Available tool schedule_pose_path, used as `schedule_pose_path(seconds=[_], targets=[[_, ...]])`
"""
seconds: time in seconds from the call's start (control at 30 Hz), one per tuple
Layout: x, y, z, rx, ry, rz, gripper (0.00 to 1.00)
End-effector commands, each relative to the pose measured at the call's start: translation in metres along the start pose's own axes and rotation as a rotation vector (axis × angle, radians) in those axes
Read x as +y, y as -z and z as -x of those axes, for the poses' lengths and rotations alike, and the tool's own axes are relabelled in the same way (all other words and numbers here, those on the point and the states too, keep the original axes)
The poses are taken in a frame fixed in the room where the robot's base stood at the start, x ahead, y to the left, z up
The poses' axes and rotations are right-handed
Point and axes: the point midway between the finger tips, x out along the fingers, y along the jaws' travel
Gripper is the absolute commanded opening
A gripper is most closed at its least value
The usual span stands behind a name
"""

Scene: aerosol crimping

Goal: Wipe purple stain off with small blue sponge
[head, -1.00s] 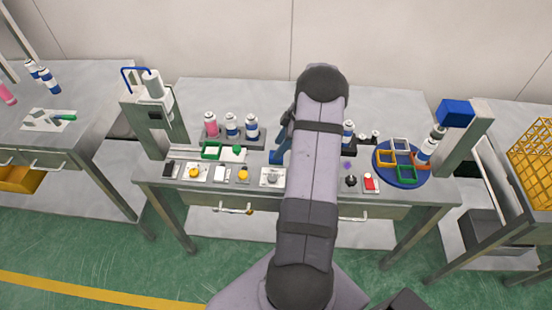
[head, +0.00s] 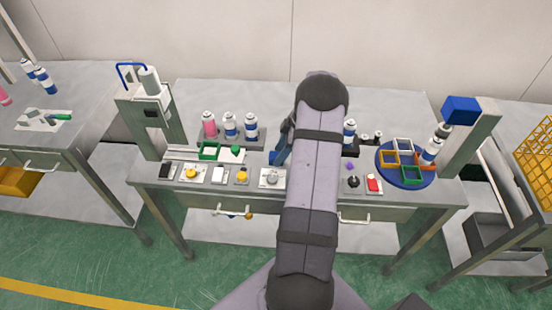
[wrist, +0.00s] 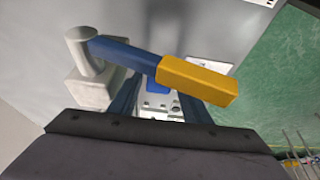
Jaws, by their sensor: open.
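A small purple stain (head: 350,166) shows on the workbench just right of my arm in the head view. A small blue block (head: 273,157), which looks like the sponge, lies left of my arm and is partly covered by it. My gripper is mostly hidden behind my arm in the head view. In the wrist view my gripper (wrist: 160,108) shows two dark blue fingers, spread apart. A blue patch (wrist: 156,84) shows between them, partly hidden by a lever; I cannot tell whether it is the sponge. Nothing is clearly held.
A blue lever with a yellow grip (wrist: 197,80) crosses close in front of my fingers. Spray cans (head: 230,126) stand at the back left. A blue turntable (head: 397,181) with coloured frames is at right. Buttons and knobs (head: 191,173) line the front edge.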

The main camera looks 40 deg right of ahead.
Motion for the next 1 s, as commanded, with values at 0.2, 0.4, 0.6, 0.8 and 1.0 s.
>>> schedule_pose_path(seconds=[0.2,0.4,0.6,0.8,1.0], targets=[[0.000,0.000,0.000,0.000,0.000,0.000,0.23],[0.000,0.000,0.000,0.000,0.000,0.000,0.23],[0.000,0.001,0.002,0.000,0.000,0.000,0.23],[0.000,0.004,0.010,0.000,-0.001,0.000,0.23],[0.000,0.008,0.019,0.000,0.000,0.000,0.23]])
